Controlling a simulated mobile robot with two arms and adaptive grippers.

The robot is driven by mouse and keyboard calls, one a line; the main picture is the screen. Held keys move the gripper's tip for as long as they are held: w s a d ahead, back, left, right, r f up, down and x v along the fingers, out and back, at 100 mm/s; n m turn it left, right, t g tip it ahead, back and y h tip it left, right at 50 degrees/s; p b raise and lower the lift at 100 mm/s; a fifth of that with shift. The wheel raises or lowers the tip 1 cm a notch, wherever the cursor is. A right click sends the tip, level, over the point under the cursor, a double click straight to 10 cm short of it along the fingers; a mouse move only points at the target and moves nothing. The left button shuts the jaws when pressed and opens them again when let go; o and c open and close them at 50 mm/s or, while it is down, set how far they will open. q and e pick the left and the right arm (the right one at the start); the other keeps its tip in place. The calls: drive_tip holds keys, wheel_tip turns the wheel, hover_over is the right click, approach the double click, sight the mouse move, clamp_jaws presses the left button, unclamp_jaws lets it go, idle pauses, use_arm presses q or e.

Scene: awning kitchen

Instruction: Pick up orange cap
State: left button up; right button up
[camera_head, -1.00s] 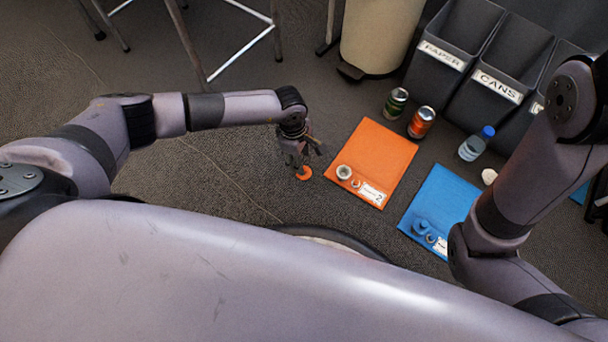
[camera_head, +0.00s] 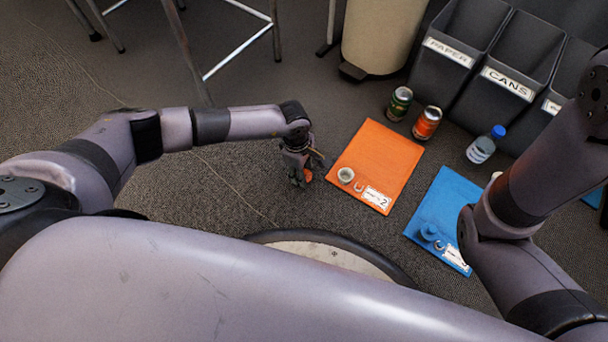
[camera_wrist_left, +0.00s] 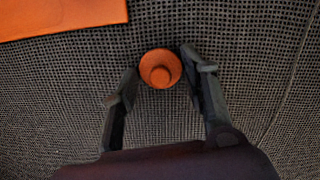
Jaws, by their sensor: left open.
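In the head view my left gripper (camera_head: 301,181) points down at the floor left of the orange mat. There only a sliver of the cap (camera_head: 308,176) shows beside the fingers. My right gripper is not in view; only its arm shows at the right.
The orange mat (camera_head: 388,155) carries a small pale cup (camera_head: 346,175). A blue mat (camera_head: 455,195) lies to its right. Two cans (camera_head: 427,123) and a bottle (camera_head: 486,145) stand beyond them, before grey bins (camera_head: 455,47). Stool legs (camera_head: 240,50) are behind. Carpet left of my left gripper is clear.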

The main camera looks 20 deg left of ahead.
use_arm(q)
drive_tip(key=shift+c, duration=0.5)
drive_tip(key=c, duration=0.8)
drive_tip(key=shift+o, duration=0.2)
